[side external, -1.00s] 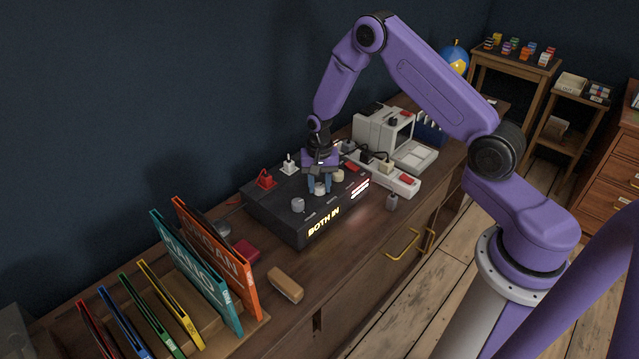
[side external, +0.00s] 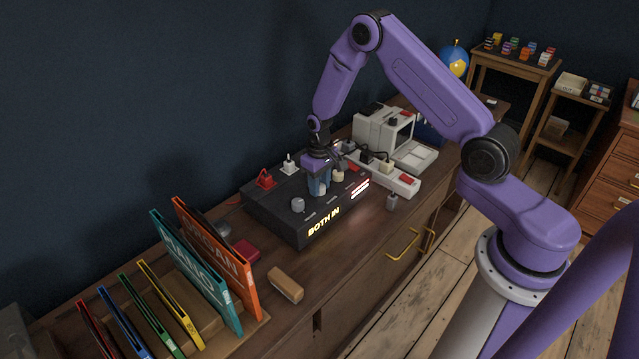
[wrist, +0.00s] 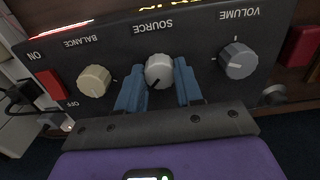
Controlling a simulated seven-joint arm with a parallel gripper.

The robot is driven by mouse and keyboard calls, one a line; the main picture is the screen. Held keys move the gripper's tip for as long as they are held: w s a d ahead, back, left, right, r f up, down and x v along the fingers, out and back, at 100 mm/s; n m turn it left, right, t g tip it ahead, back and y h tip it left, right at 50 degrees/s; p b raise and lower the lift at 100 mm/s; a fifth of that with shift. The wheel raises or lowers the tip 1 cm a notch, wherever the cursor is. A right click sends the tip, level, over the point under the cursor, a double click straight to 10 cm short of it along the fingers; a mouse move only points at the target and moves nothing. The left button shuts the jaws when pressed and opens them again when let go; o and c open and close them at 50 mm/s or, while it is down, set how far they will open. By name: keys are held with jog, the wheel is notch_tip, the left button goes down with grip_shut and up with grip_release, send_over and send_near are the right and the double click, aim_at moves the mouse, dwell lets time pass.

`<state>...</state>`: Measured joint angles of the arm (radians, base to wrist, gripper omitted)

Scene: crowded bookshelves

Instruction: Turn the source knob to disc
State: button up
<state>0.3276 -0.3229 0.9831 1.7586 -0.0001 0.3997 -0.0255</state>
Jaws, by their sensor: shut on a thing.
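The source knob (wrist: 159,71) is a pale round knob under the SOURCE label, mid-panel on the dark amplifier box (side external: 270,210). My gripper (wrist: 158,74) has its blue fingers on either side of this knob and is shut on it. In the side view my gripper (side external: 319,186) points down onto the box, with the source knob partly hidden between the fingers. A short dark mark shows on the knob's near side in the wrist view. The disc position marking cannot be read. The box's front display (side external: 323,221) reads BOTH IN.
The wrist view shows the panel upside down: cream balance knob (wrist: 94,81) left, grey volume knob (wrist: 237,61) right, red switch (wrist: 51,84) far left. Red and white plugs (side external: 266,179) stand behind.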

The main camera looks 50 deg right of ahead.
jog(key=n, duration=0.4)
jog(key=shift+n, duration=2.3)
jog(key=o, duration=1)
jog(key=shift+o, duration=0.2)
notch_tip(320, 180, up, 18)
jog(key=shift+f, duration=0.25)
